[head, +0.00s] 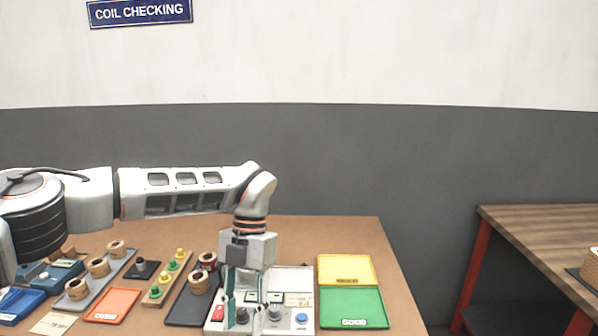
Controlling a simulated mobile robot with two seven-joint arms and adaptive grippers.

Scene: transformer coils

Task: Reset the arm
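My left arm (180,192) reaches in from the left and bends down at its wrist. My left gripper (246,296) points down over the white testing device (288,318) on the table. Its two fingers stand apart, and I see nothing held between them. The gripper hides part of the device's back and middle. My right gripper is not in view.
Left of the device are a dark tray (184,314) with copper coils, a wooden strip (157,297) with green-yellow pegs, an orange tray (112,305) and a grey coil rack (72,303). Yellow (345,268) and green (352,306) trays lie right. Another table (535,238) stands farther right.

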